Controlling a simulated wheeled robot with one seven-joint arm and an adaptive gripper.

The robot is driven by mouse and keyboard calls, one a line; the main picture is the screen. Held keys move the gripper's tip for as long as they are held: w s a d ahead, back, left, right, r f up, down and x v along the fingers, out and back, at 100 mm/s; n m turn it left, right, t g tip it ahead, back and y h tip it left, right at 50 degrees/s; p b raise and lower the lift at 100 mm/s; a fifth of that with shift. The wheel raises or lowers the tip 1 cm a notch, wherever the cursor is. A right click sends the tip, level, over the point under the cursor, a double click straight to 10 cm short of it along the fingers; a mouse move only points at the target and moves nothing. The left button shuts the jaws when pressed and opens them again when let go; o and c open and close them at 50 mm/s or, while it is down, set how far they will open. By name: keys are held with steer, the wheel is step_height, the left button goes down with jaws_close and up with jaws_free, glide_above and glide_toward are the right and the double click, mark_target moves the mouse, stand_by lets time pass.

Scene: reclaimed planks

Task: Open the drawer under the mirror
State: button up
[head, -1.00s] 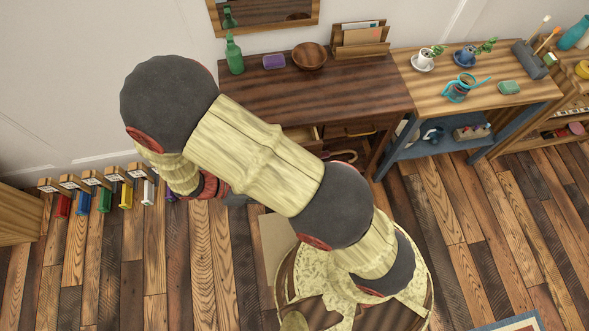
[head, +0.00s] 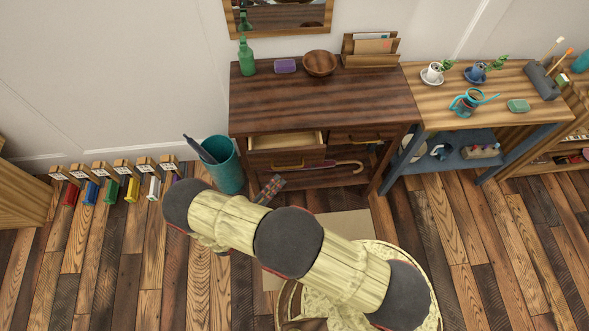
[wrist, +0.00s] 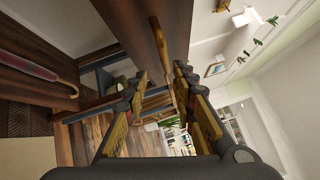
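The dark wooden desk (head: 320,95) stands under the mirror (head: 280,14). Its left drawer (head: 287,146) is partly pulled out in the head view, with its pale inside showing and a brass handle (head: 288,164) on its front. The right drawer (head: 358,137) looks shut. My gripper (head: 270,188) is low in front of the desk, below and left of the left handle, partly hidden by my arm. In the wrist view my gripper (wrist: 158,105) has its fingers apart with nothing held. A brass handle (wrist: 157,48) on a dark wood front shows ahead, beyond the fingertips.
An umbrella (head: 345,166) lies on the desk's lower shelf. A teal bin (head: 222,165) stands left of the desk. A green bottle (head: 246,56), purple box (head: 285,66) and wooden bowl (head: 319,63) are on top. A side table (head: 480,100) adjoins on the right.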

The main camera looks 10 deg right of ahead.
mark_target(289, 167)
steer(key=shift+n+t, duration=0.3)
steer(key=shift+n, duration=0.5)
steer(key=shift+r+b+x, duration=0.2)
steer(key=shift+b+x, duration=0.1)
steer(key=shift+x, duration=1.65)
steer(key=shift+r+b+x, duration=0.25)
steer(key=shift+b+x, duration=0.05)
steer(key=shift+x, duration=1.7)
steer(key=shift+a, duration=0.1)
steer(key=shift+c, duration=0.3)
jaws_close()
